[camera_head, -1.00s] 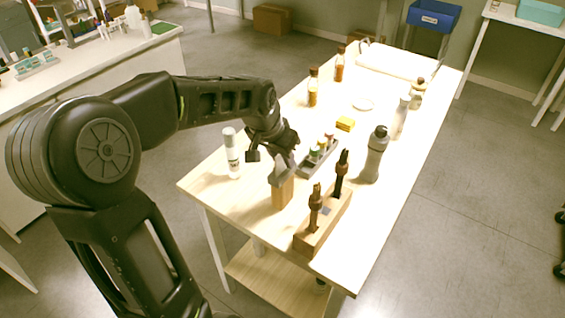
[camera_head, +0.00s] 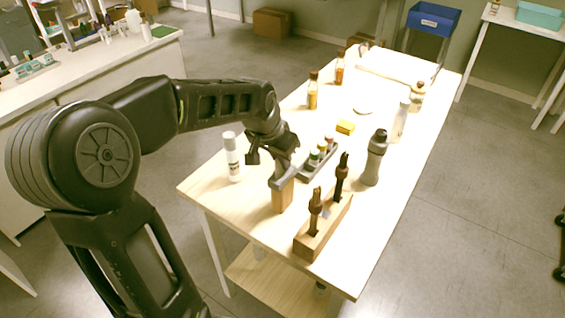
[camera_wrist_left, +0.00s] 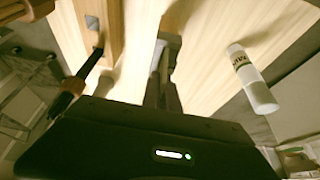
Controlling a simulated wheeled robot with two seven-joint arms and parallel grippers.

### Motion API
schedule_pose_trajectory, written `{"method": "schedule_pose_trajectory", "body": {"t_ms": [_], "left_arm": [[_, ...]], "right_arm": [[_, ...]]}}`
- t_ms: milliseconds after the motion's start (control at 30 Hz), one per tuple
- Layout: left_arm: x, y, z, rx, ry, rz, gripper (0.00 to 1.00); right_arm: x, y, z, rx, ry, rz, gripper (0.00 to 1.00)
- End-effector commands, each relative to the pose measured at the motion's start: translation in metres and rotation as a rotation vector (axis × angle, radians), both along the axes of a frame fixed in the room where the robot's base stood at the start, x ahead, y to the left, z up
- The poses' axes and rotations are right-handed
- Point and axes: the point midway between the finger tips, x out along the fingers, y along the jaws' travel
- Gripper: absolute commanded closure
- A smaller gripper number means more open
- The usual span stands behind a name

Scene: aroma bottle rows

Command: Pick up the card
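I cannot make out a card for certain in either view. My left gripper (camera_head: 283,176) is over the near end of the wooden table (camera_head: 215,185), its grey fingers pointing down at the top of a small upright wooden block (camera_head: 283,198). In the left wrist view the fingers (camera_wrist_left: 164,65) appear as narrow grey strips close together, and what lies between them is hidden. A small yellow item (camera_head: 345,127) lies flat further back on the table, too small to identify. My right gripper is not in view.
A wooden rack (camera_head: 318,238) with two dark droppers stands right of the block. A white bottle (camera_head: 232,158) stands left of my gripper. A tray of small vials (camera_head: 318,160) and a grey bottle (camera_head: 374,160) stand behind. The table's front left corner is clear.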

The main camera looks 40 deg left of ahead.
Motion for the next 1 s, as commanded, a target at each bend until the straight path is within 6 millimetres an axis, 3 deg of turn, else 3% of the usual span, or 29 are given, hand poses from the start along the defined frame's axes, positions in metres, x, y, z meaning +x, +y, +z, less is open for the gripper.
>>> {"method": "schedule_pose_trajectory", "body": {"t_ms": [167, 400, 600, 1000], "left_arm": [[0.001, 0.0, 0.019, 0.001, -0.005, -0.001, 1.0], [0.001, 0.0, 0.066, 0.002, -0.006, -0.001, 1.0], [0.001, 0.0, 0.094, 0.0, -0.003, -0.001, 1.0], [0.0, 0.0, 0.098, 0.0, 0.0, 0.0, 1.0]], "right_arm": [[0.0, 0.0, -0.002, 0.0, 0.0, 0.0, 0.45], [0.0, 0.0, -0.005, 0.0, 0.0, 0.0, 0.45], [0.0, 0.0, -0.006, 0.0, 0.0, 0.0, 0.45], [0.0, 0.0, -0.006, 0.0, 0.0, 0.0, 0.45]]}}
